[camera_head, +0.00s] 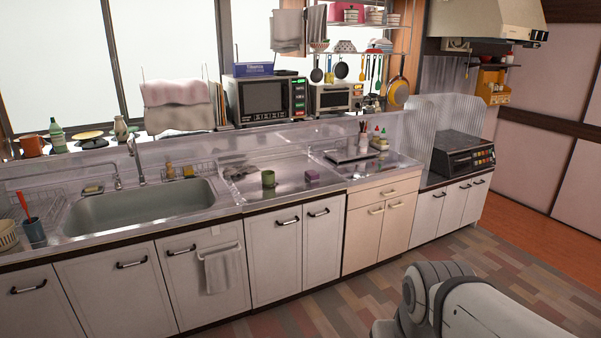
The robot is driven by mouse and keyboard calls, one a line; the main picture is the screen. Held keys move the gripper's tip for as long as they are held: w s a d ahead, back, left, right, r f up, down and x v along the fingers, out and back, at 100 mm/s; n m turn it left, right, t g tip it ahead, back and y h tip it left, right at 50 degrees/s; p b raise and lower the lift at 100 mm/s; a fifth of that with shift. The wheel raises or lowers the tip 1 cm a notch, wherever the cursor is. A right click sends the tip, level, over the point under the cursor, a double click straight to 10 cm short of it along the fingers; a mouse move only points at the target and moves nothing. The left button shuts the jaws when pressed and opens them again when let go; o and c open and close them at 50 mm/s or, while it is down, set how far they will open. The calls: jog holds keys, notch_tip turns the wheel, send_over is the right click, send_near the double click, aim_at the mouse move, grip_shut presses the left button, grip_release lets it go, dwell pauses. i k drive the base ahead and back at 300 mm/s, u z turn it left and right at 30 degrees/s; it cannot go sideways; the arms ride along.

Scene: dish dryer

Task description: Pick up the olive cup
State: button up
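The olive cup (268,179) is a small green cup standing upright on the metal counter (240,197), to the right of the sink. A small purple block-like thing (312,176) stands a little to its right, apart from it. Part of my arm shows at the bottom right, over the floor and well away from the cup. My gripper is not in view.
The sink (140,209) with its tap (135,160) lies left of the cup. A microwave (268,97) and a toaster oven (335,97) stand behind. Cabinets (287,255) front the counter. The wooden floor (330,312) before them looks clear. A stove (462,155) stands at the right.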

aim_at(268, 177)
jog(key=u, duration=0.1)
jog(key=i, duration=1.7)
jog(key=u, duration=0.25)
jog(key=i, duration=1.75)
jog(key=u, duration=0.2)
